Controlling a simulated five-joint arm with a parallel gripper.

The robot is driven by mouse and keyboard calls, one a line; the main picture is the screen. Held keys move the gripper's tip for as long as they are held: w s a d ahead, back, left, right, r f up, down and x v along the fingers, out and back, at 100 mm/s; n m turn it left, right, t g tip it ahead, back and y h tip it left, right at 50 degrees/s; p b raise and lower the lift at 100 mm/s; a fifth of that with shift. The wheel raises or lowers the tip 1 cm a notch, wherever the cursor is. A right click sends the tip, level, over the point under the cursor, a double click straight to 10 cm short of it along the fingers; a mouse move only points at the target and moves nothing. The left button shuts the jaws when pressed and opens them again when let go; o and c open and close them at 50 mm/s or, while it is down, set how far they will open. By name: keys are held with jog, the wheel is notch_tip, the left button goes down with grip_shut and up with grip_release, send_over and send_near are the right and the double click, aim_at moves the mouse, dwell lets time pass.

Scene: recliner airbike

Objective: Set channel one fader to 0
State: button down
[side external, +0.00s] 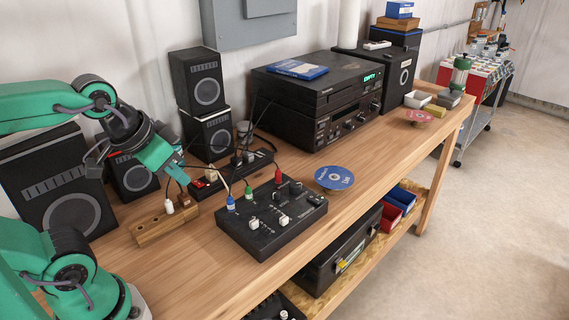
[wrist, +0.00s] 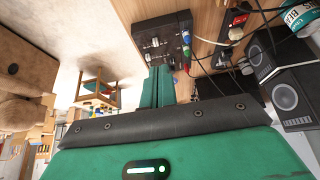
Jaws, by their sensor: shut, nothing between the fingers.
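The black mixer (side external: 265,238) lies on the wooden workbench, with plugs in blue, green and red along its back edge. Two white fader caps show on its top: one nearer the left (side external: 254,223) and one nearer the middle (side external: 284,220). I cannot read which is channel one or any scale marks. In the wrist view the mixer (wrist: 140,30) is at the top, beyond my fingertips. My gripper (wrist: 158,70) is shut and empty. In the side external view my gripper (side external: 172,170) hangs above the bench, left of the mixer and apart from it.
A power strip (side external: 207,187) and wooden block with plugs (side external: 165,222) stand left of the mixer, with loose cables between. Speakers (side external: 197,80) and a black stereo stack (side external: 318,95) stand behind. A blue disc (side external: 334,177) lies to the right. Bare bench (side external: 165,275) is in front.

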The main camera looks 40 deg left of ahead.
dwell(0.4)
jog(key=c, duration=1.4)
grip_release()
jog(key=shift+w, duration=0.15)
jog(key=g, duration=0.5)
send_near(254, 221)
jog(key=shift+f, duration=0.1)
jog(key=shift+w+f+g, duration=0.2)
jog(key=shift+f+g, duration=0.1)
jog(key=shift+f, duration=0.05)
jog(key=shift+f, duration=0.1)
jog(key=shift+f, duration=3.8)
jog(key=shift+c, duration=0.5)
